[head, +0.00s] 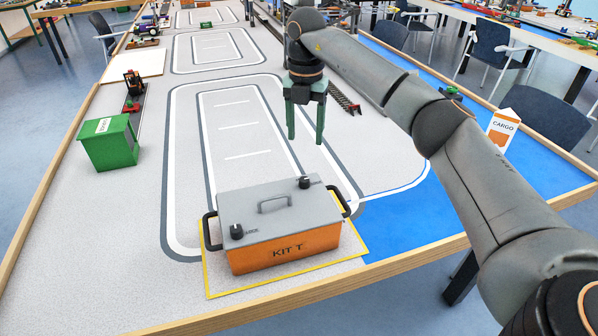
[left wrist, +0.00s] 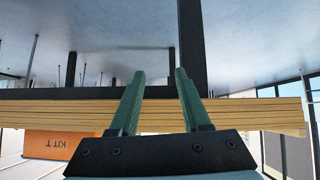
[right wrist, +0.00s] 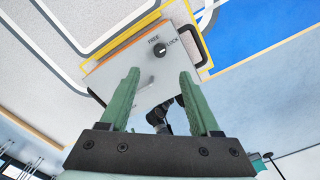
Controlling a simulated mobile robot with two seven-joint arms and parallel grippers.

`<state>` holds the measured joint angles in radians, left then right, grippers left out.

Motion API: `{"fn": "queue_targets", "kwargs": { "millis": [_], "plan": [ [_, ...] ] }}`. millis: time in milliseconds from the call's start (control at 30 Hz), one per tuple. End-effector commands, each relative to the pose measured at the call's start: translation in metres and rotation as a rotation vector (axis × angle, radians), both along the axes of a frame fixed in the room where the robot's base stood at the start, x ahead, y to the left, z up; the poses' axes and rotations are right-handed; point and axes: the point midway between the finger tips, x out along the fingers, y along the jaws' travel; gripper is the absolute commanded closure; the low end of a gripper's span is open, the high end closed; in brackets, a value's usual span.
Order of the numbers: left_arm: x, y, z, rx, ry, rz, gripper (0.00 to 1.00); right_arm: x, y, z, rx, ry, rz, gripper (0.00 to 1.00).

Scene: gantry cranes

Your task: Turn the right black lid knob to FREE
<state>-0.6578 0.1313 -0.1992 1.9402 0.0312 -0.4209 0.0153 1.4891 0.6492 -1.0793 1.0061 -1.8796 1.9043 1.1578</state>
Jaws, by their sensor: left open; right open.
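The orange kit box (head: 285,253) has a grey lid (head: 262,209) with a grey handle and two black knobs. The right black lid knob (head: 304,183) is at the lid's far right corner; the left black knob (head: 237,231) is at the near left. In the right wrist view a black knob (right wrist: 160,49) lies beyond my fingertips, between the words FREE and LOCK; its pointer direction is unclear. My right gripper (head: 305,140) is open and empty, above and behind the box, apart from the knob. My left gripper (left wrist: 159,73) is open and empty, facing the wooden table edge (left wrist: 60,110).
The box stands on a yellow-bordered mat (head: 225,289), with black side handles. A green box (head: 109,143) stands to the left and a white-and-orange cargo carton (head: 503,129) to the right. A crane part (head: 344,98) lies behind my right gripper. The table between is mostly clear.

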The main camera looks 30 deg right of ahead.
Motion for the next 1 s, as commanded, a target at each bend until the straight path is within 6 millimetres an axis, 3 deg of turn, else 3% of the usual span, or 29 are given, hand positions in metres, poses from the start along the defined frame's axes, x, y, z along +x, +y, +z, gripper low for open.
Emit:
{"fn": "queue_targets", "kwargs": {
  "millis": [600, 1000],
  "plan": [
    [-0.011, 0.002, -0.01, 0.006, 0.029, -0.001, 0.53, -0.001, 0.001, -0.109, 0.004, 0.003, 0.004, 0.37],
    [-0.007, 0.001, -0.007, 0.005, 0.021, -0.003, 0.53, 0.0, 0.001, -0.122, 0.004, 0.0, 0.005, 0.37]
  ]
}}
